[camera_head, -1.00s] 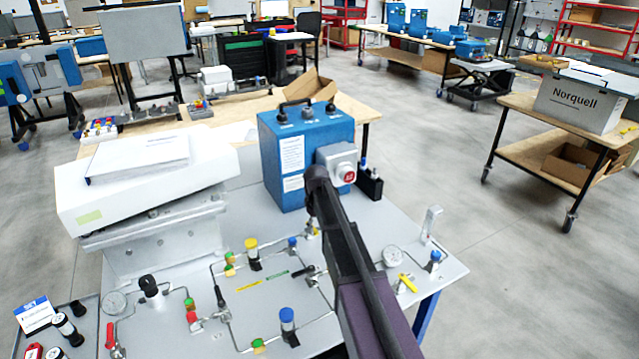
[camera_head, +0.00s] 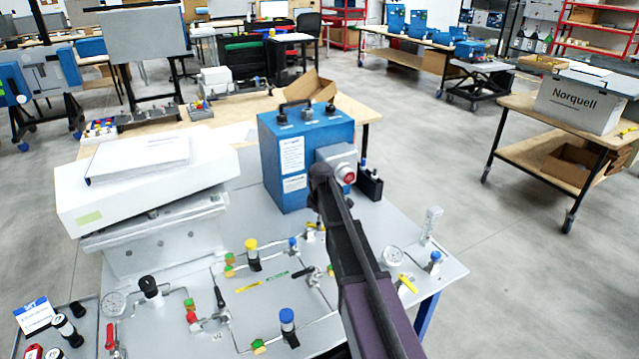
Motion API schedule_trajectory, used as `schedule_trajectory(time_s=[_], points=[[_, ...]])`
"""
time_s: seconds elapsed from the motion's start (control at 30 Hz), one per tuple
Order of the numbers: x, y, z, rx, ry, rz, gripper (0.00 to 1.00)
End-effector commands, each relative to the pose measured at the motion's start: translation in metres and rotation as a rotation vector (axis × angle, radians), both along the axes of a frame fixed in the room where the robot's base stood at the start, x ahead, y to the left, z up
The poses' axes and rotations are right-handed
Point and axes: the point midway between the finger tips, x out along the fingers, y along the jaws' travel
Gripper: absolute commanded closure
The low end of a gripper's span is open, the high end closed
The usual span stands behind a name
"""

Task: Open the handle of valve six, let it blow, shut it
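The valve panel (camera_head: 265,312) carries several small valves on thin steel tubing. A red handle (camera_head: 110,336) is at its left edge, a black handle (camera_head: 218,297) left of centre, another black handle (camera_head: 303,272) near the middle, and a yellow handle (camera_head: 408,284) on the right. I cannot read which of them is valve six. My dark arm comes up from the bottom across the panel to just in front of the blue case. My gripper does not show; the arm appears to hide it and part of the tubing behind it.
A blue case (camera_head: 335,132) with a grey box and red button stands at the back of the panel. A tilted white box (camera_head: 150,185) is at the back left. Gauges (camera_head: 392,257) and blue-capped parts (camera_head: 287,320) stand up from the panel.

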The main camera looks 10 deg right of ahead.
Motion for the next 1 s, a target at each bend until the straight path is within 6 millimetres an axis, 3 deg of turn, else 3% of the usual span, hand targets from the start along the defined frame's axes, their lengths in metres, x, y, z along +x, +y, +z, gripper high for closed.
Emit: schedule_trajectory(time_s=[1.0], points=[[0.028,-0.003,0.000,0.000,-0.001,0.676,0.43]])
